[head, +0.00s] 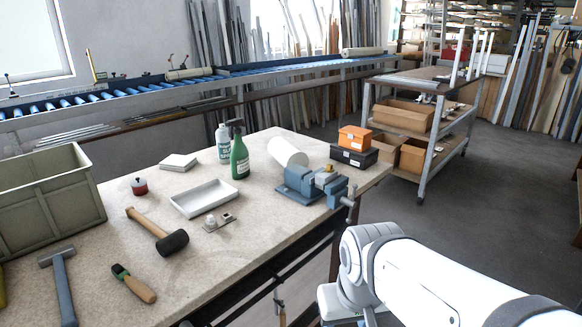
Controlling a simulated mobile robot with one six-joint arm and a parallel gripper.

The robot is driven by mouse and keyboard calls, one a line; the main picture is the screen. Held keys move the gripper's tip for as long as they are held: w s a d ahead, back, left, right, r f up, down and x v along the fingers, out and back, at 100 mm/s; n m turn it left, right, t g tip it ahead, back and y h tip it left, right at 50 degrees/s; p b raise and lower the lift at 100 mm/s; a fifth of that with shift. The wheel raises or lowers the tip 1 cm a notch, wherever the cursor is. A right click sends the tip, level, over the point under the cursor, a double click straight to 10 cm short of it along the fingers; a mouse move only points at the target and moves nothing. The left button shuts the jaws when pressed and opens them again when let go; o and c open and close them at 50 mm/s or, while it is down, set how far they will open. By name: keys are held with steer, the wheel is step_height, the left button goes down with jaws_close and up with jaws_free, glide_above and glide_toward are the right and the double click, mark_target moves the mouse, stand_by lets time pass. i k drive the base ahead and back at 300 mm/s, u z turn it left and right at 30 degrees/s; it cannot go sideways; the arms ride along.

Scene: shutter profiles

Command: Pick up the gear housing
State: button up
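Nothing in the head view stands out clearly as a gear housing. A small light part on a flat metal plate (218,222) lies on the workbench in front of the white tray; it is too small to tell whether it is the housing. My white arm enters from the lower right, beside the bench's front edge. My gripper is not in view.
The workbench (262,228) carries a grey-green crate (50,215), a white tray (203,198), a mallet (158,232), a hammer (60,285), a green spray bottle (239,155) and a blue vise (310,187). Its front middle is bare. A shelf cart (432,150) stands behind right.

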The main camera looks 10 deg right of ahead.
mark_target(322, 177)
steer(key=z, duration=0.85)
steer(key=k, duration=1.25)
steer(key=z, duration=1)
steer(key=i, duration=2.1)
steer(key=u, duration=1.1)
steer(key=i, duration=1.2)
steer(key=u, duration=1.1)
steer(key=i, duration=0.55)
steer(key=u, duration=0.3)
steer(key=k, duration=0.6)
